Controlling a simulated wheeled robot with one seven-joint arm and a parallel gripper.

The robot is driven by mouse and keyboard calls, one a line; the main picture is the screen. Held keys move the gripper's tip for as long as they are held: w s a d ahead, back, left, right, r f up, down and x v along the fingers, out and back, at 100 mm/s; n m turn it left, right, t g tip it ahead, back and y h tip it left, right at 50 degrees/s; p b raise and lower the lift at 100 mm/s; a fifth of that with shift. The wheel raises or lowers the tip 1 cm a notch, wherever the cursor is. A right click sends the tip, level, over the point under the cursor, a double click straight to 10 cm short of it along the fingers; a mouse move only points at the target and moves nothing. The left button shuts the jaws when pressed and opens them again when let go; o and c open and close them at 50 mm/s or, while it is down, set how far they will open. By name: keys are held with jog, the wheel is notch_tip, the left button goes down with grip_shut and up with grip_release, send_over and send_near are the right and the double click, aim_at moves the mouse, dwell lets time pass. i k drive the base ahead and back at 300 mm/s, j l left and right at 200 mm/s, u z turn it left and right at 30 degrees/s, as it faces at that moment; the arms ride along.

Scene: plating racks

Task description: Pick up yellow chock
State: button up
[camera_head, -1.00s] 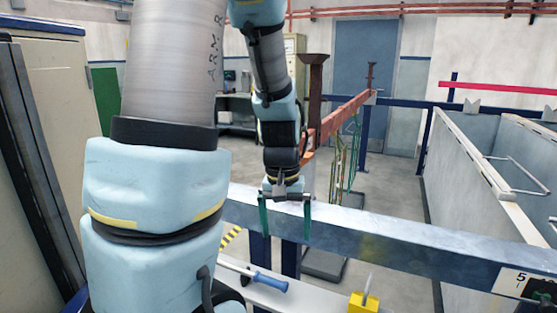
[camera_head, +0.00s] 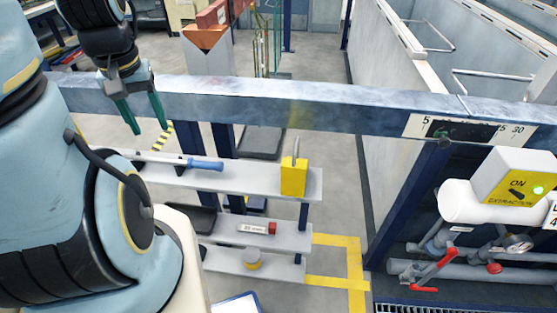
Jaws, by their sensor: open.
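The yellow chock (camera_head: 293,178) stands upright near the right end of the top shelf, with a thin grey handle rising from its top. My gripper (camera_head: 146,115) is at the upper left, in front of the blue-grey beam. Its two green fingers point down and are spread apart with nothing between them. The chock is to the right of and lower than my gripper in the picture, clear of it. Nothing hides the chock.
A blue-handled tool (camera_head: 205,164) lies on the top shelf (camera_head: 245,180), left of the chock. A yellow extraction box (camera_head: 522,185) is at right.

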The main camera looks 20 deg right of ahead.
aim_at(294, 169)
jog(key=l+u, duration=0.15)
jog(key=u, duration=0.3)
jog(key=k+u, duration=0.15)
jog(key=u, duration=0.3)
jog(key=l+u, duration=0.15)
jog(key=u, duration=0.3)
jog(key=k+u, duration=0.15)
jog(key=u, duration=0.3)
jog(key=k+u, duration=0.25)
jog(key=k, duration=0.2)
jog(key=k+j+u, duration=0.1)
jog(key=k+u, duration=0.2)
jog(key=k, duration=0.15)
jog(key=k+j+u, duration=0.25)
jog(key=k, duration=0.15)
jog(key=k+j, duration=0.2)
jog(key=k, duration=0.3)
